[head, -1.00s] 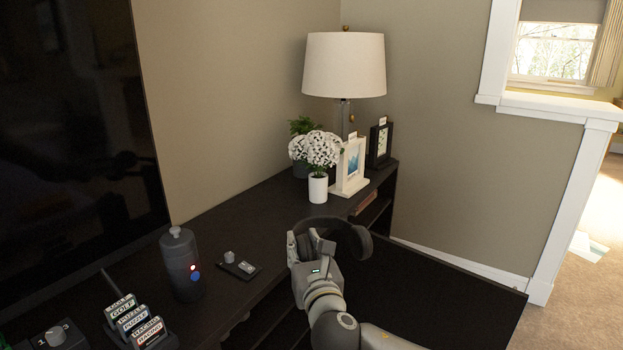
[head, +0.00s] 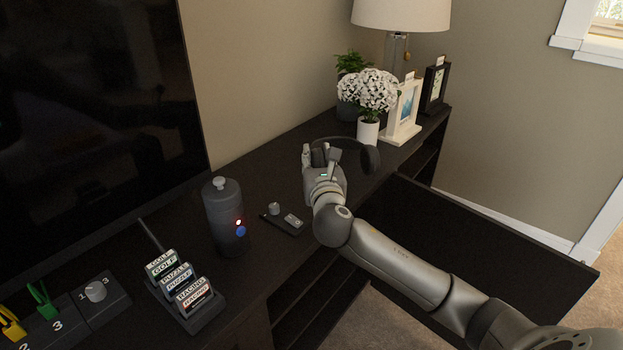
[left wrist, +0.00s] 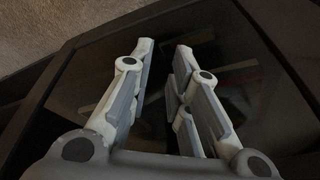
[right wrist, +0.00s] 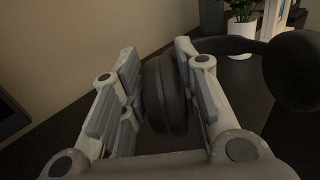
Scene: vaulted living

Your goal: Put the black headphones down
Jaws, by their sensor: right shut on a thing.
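The black headphones (head: 370,158) are in my right gripper (head: 320,156), over the dark console top in the head view. In the right wrist view, my right gripper (right wrist: 155,90) is shut on one ear cup of the headphones (right wrist: 170,95). The headband runs right to the other ear cup, which hangs free at the right edge. I cannot tell whether the headphones touch the console. My left gripper (left wrist: 160,65) is open and empty in the left wrist view, above a dark panel. It is not in the head view.
On the console (head: 290,165) stand a white-flowered vase (head: 368,130), picture frames (head: 403,112) and a lamp (head: 402,14) behind. A dark cylinder (head: 226,218), a small control box (head: 282,218) and game cartridges (head: 180,285) are nearer. A dark open panel (head: 490,240) juts out at right.

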